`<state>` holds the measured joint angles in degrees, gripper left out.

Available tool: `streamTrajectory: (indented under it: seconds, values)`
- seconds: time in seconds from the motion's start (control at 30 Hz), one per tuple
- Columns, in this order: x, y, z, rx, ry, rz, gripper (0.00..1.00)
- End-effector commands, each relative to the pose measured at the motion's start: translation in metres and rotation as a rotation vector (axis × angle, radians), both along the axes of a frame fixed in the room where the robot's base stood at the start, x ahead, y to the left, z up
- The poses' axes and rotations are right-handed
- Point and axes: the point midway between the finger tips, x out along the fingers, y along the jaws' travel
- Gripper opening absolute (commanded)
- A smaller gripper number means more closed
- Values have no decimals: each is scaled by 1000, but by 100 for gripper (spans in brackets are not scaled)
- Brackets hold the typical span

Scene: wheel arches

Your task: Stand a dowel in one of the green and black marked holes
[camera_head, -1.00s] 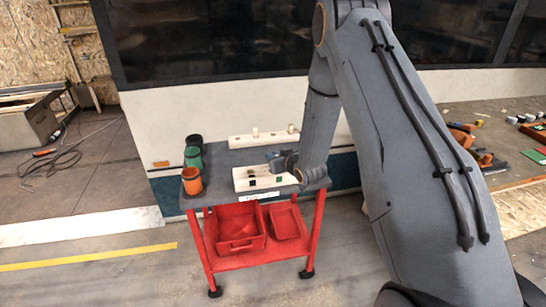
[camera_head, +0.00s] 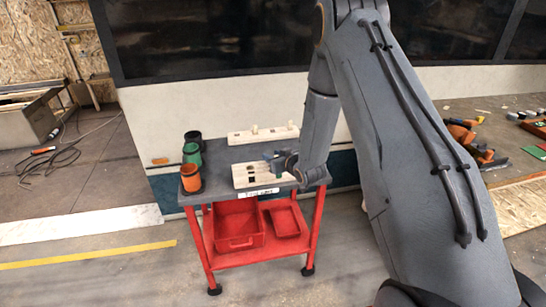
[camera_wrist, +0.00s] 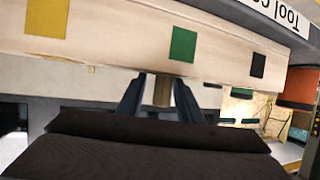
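A long pale block with dark marks (camera_head: 240,183) lies along the front of the trolley top. In the wrist view the same block (camera_wrist: 110,40) shows a yellow, a green (camera_wrist: 183,44) and a black mark (camera_wrist: 258,65); no hole openings can be made out. My gripper (camera_head: 270,158) is at the block's right half, partly covering it. In the wrist view its fingers are shut on a brownish dowel (camera_wrist: 163,90), close to the block's edge and just left of the green mark. Whether the dowel's end is in a hole is hidden.
A second pale block (camera_head: 242,139) with upright dowels stands at the back of the grey trolley top (camera_head: 215,160). Orange (camera_head: 191,178), green (camera_head: 191,153) and black cups (camera_head: 194,138) stand at the left edge. Red bins (camera_head: 237,228) sit on the lower shelf.

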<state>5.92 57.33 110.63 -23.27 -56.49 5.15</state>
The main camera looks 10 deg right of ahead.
Motion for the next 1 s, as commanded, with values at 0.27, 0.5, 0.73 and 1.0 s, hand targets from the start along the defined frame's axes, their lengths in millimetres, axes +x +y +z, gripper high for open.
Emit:
streamTrajectory:
  seconds: [0.27,0.5,0.73,1.0]
  values:
    - [-3,3,-3,0,7,6,37]
    - [-25,-5,6,0,8,2,37]
    - [-56,-15,21,1,4,-1,37]
    - [-70,-19,29,0,1,0,37]
